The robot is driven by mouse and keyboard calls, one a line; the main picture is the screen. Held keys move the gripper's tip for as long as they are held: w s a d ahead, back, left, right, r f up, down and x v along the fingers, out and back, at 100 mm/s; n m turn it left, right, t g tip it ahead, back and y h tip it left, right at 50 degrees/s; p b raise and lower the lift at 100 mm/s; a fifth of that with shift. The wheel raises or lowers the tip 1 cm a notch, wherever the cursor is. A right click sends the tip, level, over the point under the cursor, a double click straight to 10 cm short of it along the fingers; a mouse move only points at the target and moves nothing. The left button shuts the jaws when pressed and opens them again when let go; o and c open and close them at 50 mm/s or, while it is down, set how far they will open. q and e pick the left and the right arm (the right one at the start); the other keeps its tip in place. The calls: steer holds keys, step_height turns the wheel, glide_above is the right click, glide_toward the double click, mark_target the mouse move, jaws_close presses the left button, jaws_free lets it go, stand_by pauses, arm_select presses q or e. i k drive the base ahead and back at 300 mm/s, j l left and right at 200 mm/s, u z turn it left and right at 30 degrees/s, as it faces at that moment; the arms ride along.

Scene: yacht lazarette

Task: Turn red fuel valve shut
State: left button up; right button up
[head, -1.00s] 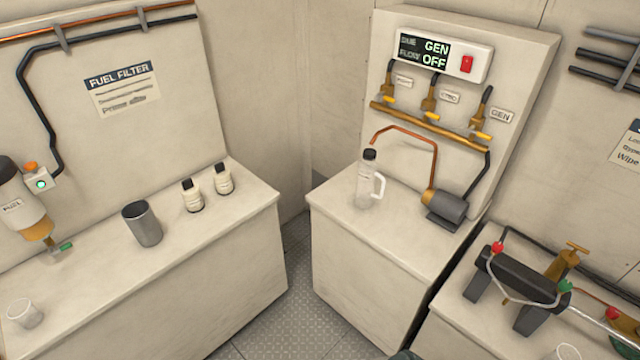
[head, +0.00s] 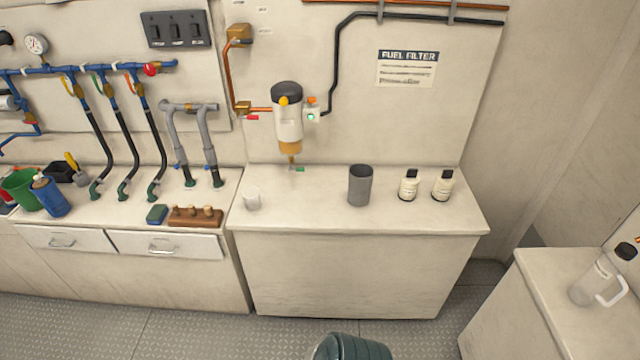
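A small red valve handle (head: 252,117) sits on the copper pipe just left of the fuel filter (head: 288,115), on the back wall above the middle counter. It looks roughly level, along the pipe, but it is too small to tell its exact setting. The filter has a clear bowl with an amber bottom, a yellow knob on its head and a green-handled drain (head: 299,169) below. A separate round red knob (head: 151,69) is on the blue pipe manifold further left. Neither of my grippers is in view.
The middle counter (head: 350,225) holds a white cup (head: 251,198), a grey metal cup (head: 360,186) and two small bottles (head: 408,186). The left counter holds a green bucket (head: 20,190) and a wooden block (head: 195,216).

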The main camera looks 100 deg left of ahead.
mark_target(241, 117)
steer(key=u, duration=0.45)
steer(key=i+u, duration=0.1)
steer(key=u, duration=0.85)
steer(key=l+u, duration=0.1)
steer(key=u, duration=0.8)
steer(key=i+l, duration=0.05)
